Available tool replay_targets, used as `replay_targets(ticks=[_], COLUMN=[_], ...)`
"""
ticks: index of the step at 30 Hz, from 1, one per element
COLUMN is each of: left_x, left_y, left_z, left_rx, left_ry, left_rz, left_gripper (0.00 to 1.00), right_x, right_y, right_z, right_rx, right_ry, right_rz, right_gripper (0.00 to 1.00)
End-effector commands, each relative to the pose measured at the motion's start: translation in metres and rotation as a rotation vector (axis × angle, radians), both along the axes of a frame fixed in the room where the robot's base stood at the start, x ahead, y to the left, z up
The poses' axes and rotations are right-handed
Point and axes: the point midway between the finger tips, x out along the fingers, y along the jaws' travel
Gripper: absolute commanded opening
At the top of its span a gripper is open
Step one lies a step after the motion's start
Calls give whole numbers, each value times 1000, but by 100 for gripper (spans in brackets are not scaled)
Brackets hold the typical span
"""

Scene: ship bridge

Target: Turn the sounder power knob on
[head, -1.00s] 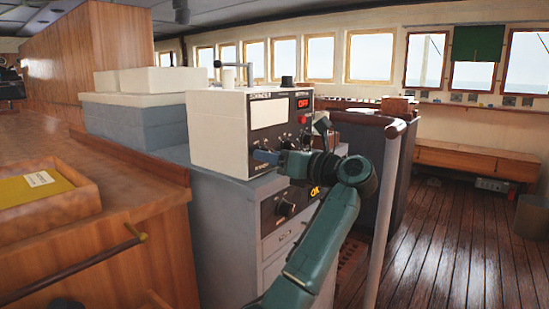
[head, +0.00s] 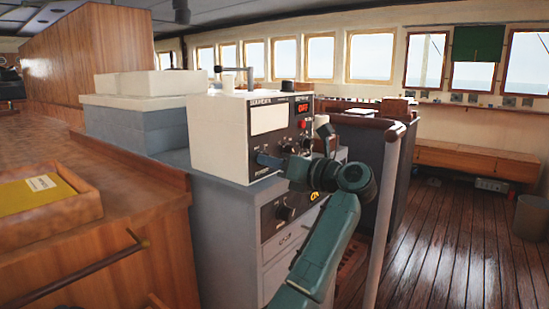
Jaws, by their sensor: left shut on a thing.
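The sounder (head: 218,138) is a white box with a dark front panel, standing on a grey cabinet. Its small display (head: 303,108) shows red "OFF". My left wrist and forearm cover the lower right of the panel. My right gripper is not in view.
The grey cabinet (head: 222,225) has a lower dark panel with a large knob (head: 284,213) and a yellow "ON" mark (head: 314,195). A pale upright pole (head: 385,215) stands right of my arm. A wooden counter with a tray (head: 85,200) is at left.

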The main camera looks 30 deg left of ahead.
Motion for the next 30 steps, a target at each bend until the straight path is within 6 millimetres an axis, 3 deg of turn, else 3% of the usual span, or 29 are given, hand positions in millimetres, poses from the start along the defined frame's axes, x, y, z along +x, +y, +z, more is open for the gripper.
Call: replay_targets(ticks=[11,30], left_x=[0,0], left_y=[-1,-1], left_z=[6,5], left_rx=[21,62], left_ry=[335,839], left_rz=[-3,-2], left_gripper=[4,4], right_x=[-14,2], right_y=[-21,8], right_z=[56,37], right_rx=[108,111], right_ry=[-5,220], right_rz=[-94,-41], right_gripper=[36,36])
